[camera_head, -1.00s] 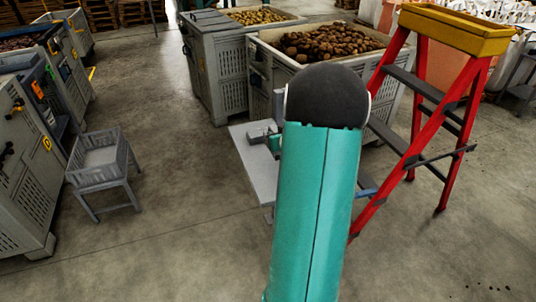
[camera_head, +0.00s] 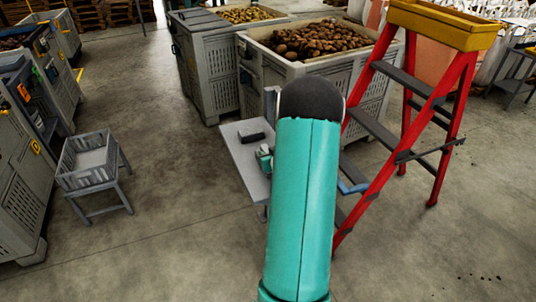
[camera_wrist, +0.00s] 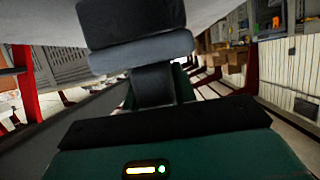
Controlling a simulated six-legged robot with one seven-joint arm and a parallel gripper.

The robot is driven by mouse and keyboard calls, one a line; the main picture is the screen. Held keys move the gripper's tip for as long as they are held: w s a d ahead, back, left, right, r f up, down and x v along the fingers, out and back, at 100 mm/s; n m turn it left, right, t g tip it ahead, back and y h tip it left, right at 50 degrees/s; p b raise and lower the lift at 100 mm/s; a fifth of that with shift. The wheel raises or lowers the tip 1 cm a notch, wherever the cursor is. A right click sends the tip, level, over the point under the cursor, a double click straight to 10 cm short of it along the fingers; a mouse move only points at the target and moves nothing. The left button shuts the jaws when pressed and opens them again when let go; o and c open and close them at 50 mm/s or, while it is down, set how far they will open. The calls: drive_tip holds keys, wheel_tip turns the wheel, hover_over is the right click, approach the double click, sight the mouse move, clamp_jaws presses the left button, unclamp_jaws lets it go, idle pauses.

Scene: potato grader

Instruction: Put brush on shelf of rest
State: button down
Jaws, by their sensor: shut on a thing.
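The rest has a flat pale grey shelf (camera_head: 244,174), in the middle of the head view beside the potato bins. My gripper (camera_head: 263,158) is over the shelf, partly hidden behind my teal arm. The brush (camera_head: 251,137), a dark block, is at the gripper's far end, over the shelf. In the wrist view, the brush (camera_wrist: 132,22) is a dark block above a blue-grey band, in front of my gripper (camera_wrist: 152,85), which is shut on it. Whether the brush touches the shelf cannot be told. My arm hides the shelf's right part.
A red stepladder (camera_head: 408,150) with a yellow top stands close on the right. Potato bins (camera_head: 262,72) stand behind the rest. Open floor lies between that stand and the rest.

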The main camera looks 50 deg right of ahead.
drive_tip(key=shift+f, duration=0.1)
drive_tip(key=c, duration=1.1)
unclamp_jaws()
